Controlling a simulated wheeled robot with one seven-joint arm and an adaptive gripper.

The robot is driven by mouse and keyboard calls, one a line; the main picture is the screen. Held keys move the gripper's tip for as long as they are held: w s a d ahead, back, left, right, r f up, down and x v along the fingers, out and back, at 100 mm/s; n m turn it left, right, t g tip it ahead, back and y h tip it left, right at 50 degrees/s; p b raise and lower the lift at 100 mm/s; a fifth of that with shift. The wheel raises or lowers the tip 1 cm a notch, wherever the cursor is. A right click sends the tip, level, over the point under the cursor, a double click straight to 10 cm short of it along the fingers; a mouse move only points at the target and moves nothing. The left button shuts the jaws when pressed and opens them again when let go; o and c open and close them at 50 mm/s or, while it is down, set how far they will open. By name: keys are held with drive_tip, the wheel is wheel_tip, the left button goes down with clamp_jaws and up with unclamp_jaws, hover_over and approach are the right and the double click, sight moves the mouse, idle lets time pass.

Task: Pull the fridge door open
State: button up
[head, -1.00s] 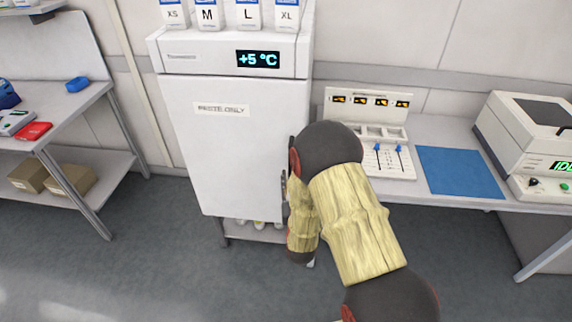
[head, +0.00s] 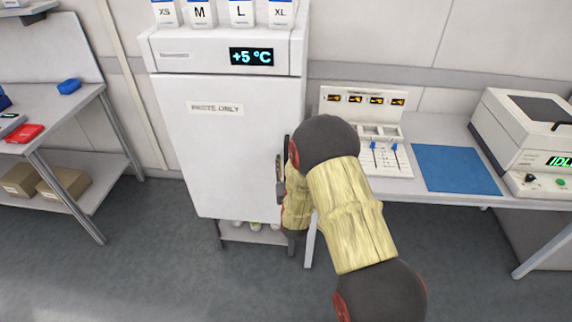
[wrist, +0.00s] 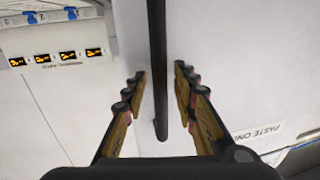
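The white fridge door (head: 235,140), labelled "PASTE ONLY", looks closed against the fridge body (head: 200,52) in the head view. In the wrist view the dark bar handle (wrist: 157,30) runs down in front of the white door (wrist: 225,50). My gripper (wrist: 159,72) is open, one finger on each side of the bar, with a gap visible on both sides. In the head view my arm covers the door's right edge, and only a dark part of the gripper or handle shows there, too small to separate.
Boxes marked by size (head: 200,14) stand on top of the fridge. A bench with a blue mat (head: 458,168) and a control panel (head: 365,100) is close on the right. A shelved table (head: 60,125) stands at the left. Grey floor is open in front.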

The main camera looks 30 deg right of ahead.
drive_tip(key=shift+c, duration=1.2)
drive_tip(key=c, duration=0.4)
clamp_jaws()
